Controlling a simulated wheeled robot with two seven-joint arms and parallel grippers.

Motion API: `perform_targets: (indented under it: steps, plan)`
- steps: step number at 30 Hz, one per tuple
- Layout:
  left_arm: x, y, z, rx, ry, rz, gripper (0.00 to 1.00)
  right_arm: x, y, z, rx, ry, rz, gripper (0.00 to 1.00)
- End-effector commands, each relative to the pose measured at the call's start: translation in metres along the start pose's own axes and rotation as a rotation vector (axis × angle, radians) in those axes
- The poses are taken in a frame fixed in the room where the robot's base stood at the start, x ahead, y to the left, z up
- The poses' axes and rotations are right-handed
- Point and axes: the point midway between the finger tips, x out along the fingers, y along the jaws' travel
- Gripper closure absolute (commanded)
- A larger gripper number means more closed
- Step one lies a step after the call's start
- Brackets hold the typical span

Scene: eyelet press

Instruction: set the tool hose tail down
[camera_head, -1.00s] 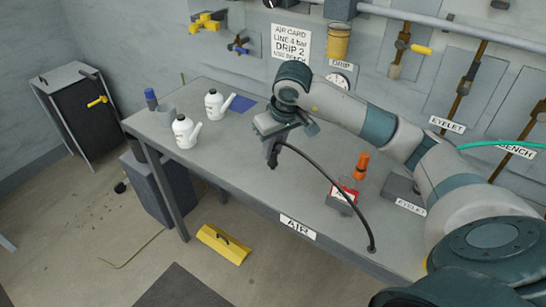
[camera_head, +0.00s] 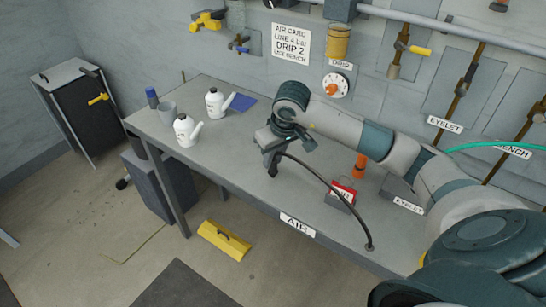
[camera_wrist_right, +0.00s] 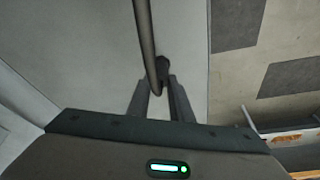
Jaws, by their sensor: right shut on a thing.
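The tool hose tail is the end of a black hose (camera_head: 322,178) that arcs over the bench from a fitting near its front edge. My right gripper (camera_head: 272,172) is shut on the hose's free end, low over the bench's front part. In the right wrist view the hose (camera_wrist_right: 146,45) runs down between the two fingers (camera_wrist_right: 162,95), with its dark end just beyond them. I cannot tell whether the hose end touches the bench top. My left gripper does not show.
The grey bench (camera_head: 240,150) is clear left of the gripper. A red box (camera_head: 342,195) and an orange bottle (camera_head: 360,165) are to the right. The front edge is close by.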

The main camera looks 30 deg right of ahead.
Motion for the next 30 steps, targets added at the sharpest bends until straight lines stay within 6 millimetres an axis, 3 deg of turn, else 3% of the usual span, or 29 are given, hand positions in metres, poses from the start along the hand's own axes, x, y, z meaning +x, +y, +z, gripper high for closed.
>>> perform_targets:
  steps: [4, 5, 7, 23, 30]
  plan:
    - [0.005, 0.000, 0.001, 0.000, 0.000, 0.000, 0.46, 0.003, 0.000, 0.001, -0.001, 0.001, 0.001, 1.00]
    - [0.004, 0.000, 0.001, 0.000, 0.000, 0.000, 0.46, 0.003, 0.000, 0.001, -0.001, 0.001, 0.001, 0.76]
    - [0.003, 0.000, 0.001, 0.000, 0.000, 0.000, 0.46, 0.002, 0.000, 0.001, 0.000, 0.000, 0.000, 0.62]
    - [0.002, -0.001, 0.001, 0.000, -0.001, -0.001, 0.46, -0.003, 0.000, -0.001, 0.000, 0.002, 0.000, 0.62]
    - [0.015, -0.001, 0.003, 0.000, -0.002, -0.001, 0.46, -0.032, 0.001, -0.001, -0.001, 0.006, 0.001, 0.62]
